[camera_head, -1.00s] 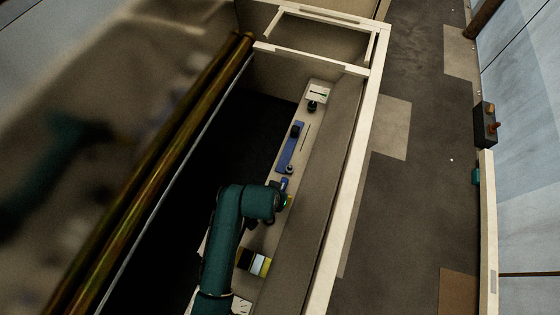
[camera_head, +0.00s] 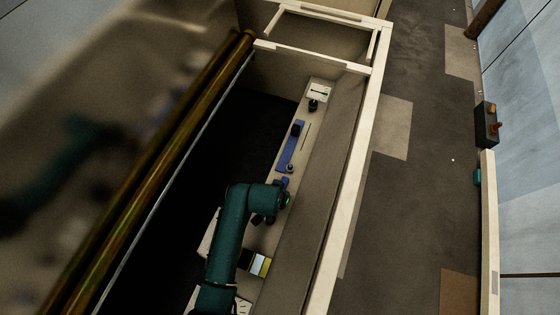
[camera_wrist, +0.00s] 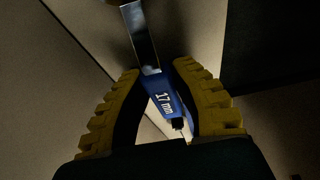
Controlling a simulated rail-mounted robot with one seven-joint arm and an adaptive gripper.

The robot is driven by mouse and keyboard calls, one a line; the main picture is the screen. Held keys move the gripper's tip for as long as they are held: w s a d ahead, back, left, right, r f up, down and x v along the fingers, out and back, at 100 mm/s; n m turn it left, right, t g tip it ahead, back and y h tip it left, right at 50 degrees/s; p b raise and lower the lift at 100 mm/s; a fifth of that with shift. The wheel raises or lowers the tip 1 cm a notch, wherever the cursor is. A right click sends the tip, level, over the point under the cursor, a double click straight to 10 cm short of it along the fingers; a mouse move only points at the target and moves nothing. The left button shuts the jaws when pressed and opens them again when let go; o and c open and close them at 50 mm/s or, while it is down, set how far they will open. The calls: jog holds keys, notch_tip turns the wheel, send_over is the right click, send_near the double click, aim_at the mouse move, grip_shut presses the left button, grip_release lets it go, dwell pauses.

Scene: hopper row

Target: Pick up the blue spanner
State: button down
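The blue spanner (camera_wrist: 163,95) shows in the wrist view, with a "17 mm" label on its blue handle and a bare metal shaft running up to the top edge. My gripper (camera_wrist: 157,68) has ridged yellow fingers, one on each side of the handle. The fingertips lie close against the handle, and the gripper looks shut on it. The near end of the handle reaches back between the fingers toward the palm. In the head view, my gripper (camera_head: 263,219) is a small dark shape below the wrist, over the narrow ledge, and the spanner cannot be made out there.
The pale ledge (camera_head: 308,150) carries a long blue object (camera_head: 291,146), small dark items, a white card (camera_head: 318,92) and a striped yellow and white block (camera_head: 260,265). A cream rail (camera_head: 352,175) runs along the right. Brass-coloured pipes (camera_head: 170,165) run along the left.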

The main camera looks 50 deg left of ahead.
dwell(0.3)
notch_tip(320, 180, up, 10)
jog(key=shift+f+p, duration=0.1)
jog(key=shift+p, duration=0.55)
jog(key=c, duration=1.7)
grip_release()
grip_shut()
